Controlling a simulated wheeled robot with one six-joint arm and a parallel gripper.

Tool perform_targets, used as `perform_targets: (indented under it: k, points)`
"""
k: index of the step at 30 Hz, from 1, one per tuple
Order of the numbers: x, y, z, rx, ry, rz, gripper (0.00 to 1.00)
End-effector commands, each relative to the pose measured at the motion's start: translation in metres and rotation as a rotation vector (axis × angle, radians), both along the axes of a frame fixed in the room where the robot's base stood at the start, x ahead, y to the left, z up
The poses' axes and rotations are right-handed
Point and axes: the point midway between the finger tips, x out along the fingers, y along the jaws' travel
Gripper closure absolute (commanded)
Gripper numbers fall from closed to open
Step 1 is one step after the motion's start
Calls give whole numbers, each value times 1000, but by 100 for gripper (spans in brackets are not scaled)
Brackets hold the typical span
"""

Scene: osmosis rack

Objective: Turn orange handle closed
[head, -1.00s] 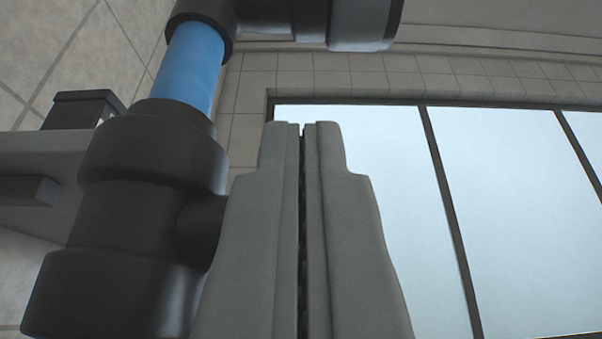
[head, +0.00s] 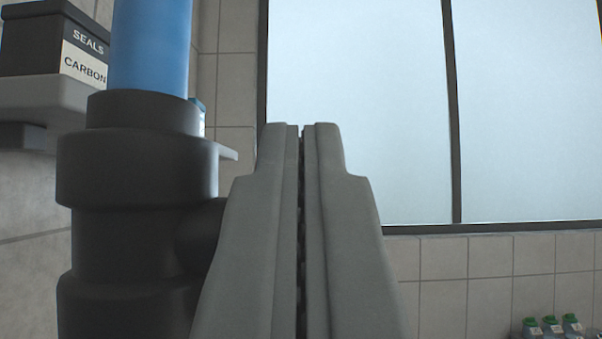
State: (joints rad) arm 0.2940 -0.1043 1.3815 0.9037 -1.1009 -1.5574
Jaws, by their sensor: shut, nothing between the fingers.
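My gripper (head: 301,135) is in the lower middle of the head view, pointing up the picture. Its two grey fingers are shut together with only a thin dark line between them and nothing held. The orange handle is not visible in this view. A black pipe fitting (head: 135,190) with a blue pipe (head: 150,45) rising from its top stands upright just left of my gripper. A short side stub of the fitting runs toward my gripper and passes out of sight behind the left finger; I cannot tell whether they touch.
A grey shelf (head: 40,100) on the left wall holds a dark box (head: 30,45) labelled SEALS and CARBON. A large frosted window (head: 355,110) fills the upper right above a tiled wall (head: 450,275). Several green-capped bottles (head: 552,326) sit at the bottom right corner.

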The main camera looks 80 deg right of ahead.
Motion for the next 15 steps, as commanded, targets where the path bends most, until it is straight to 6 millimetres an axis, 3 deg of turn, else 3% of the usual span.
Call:
perform_targets:
  k: [15]
  points:
    - [1,-4,7,275,19,3,100]
